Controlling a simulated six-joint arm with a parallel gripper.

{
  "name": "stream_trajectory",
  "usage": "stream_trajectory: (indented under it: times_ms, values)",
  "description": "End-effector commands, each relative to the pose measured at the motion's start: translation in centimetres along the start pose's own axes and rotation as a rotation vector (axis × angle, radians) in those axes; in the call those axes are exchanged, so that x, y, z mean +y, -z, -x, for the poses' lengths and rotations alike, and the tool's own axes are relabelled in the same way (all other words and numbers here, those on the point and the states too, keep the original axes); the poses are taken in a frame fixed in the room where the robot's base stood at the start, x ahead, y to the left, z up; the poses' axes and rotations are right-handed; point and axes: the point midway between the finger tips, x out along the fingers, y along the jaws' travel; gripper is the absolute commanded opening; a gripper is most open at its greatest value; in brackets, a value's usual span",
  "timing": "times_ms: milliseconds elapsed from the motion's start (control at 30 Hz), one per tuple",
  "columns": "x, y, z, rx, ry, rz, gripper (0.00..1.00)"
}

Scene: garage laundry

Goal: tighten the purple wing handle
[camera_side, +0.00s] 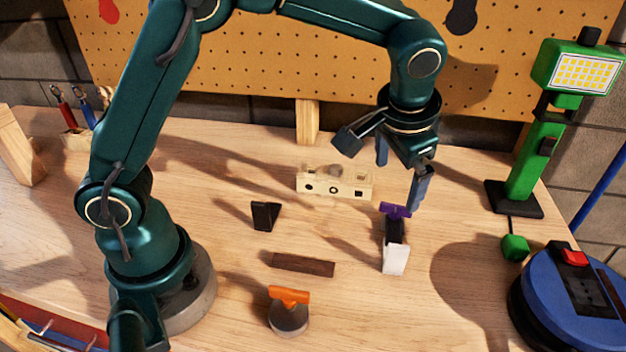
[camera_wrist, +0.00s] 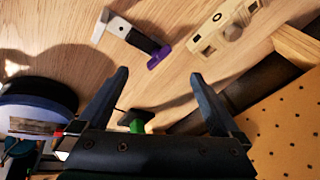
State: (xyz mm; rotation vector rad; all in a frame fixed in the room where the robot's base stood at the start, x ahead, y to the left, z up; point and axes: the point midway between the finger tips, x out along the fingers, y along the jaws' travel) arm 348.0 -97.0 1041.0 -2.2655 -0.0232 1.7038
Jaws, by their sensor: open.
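The purple wing handle (camera_side: 396,210) sits at the back end of a small black and white fixture (camera_side: 395,258) on the wooden bench. In the wrist view the purple wing handle (camera_wrist: 160,55) shows at the top centre, beyond my fingertips. My gripper (camera_side: 400,176) is open and empty, its two dark blue fingers pointing down above and behind the handle. In the wrist view my gripper (camera_wrist: 160,80) has its fingers wide apart, with nothing between them touching either one.
A beige block with holes (camera_side: 335,184) stands left of the handle. An orange-handled round piece (camera_side: 289,312), a dark brown bar (camera_side: 303,264) and a black wedge (camera_side: 265,215) lie further left. A green lamp (camera_side: 525,165) and a blue round machine (camera_side: 570,300) stand right.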

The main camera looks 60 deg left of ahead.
Motion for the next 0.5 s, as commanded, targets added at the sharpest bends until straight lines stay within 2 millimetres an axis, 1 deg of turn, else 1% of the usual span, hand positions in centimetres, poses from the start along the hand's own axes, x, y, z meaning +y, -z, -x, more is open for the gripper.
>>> stream_trajectory:
  times_ms: [100,200,300,400,500]
  values:
    - [0.1,0.4,-0.8,0.012,0.008,0.287,1.0]
    - [0.1,0.7,-1.4,0.022,0.015,0.516,1.0]
    - [0.1,0.9,-2.1,0.03,0.018,0.701,1.0]
    - [0.2,1.1,-2.7,0.036,0.023,0.828,1.0]
    - [0.3,1.0,-3.6,0.032,0.033,0.874,1.0]
